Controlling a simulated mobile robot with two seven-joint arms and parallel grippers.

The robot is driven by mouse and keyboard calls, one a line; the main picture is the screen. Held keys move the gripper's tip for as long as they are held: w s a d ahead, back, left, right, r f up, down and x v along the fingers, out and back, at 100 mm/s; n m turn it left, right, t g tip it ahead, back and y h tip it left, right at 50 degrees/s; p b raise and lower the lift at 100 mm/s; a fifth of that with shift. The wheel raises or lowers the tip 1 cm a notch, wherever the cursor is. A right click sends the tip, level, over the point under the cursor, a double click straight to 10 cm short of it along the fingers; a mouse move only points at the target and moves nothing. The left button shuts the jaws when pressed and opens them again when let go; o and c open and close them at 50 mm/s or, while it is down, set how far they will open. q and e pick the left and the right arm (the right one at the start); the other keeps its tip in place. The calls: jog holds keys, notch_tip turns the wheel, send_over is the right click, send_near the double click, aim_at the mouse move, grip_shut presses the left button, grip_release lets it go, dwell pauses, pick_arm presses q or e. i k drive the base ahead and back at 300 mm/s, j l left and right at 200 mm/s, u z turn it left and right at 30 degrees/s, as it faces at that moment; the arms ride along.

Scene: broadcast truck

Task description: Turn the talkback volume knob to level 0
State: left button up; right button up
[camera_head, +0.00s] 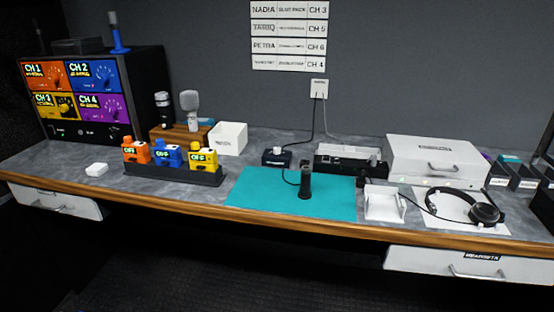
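A small dark box (276,158) with a pale round top stands on the desk behind the teal mat. It may be the talkback volume unit, but its markings are too small to read, so the knob's level cannot be told. A dark cable runs from near it to an upright black handheld device (305,184) on the mat. A longer dark unit (350,163) with small details on its front stands to its right; its labels are also unreadable. Neither of my grippers is in view.
The teal mat (250,192) is mostly bare. Left are a rack of orange, blue and yellow packs (180,177), microphones (189,108) and a CH 1–4 panel (75,92). Right are a white case (436,160), a white stand (384,204) and headphones (483,212). Drawers (470,265) sit below.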

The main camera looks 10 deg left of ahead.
aim_at(276, 150)
jog(key=i+j+z, duration=0.2)
jog(key=j, duration=0.2)
jog(key=j+z, duration=0.2)
jog(key=j, duration=0.2)
jog(key=j+z, duration=0.25)
jog(key=j, duration=0.2)
jog(key=i, duration=0.05)
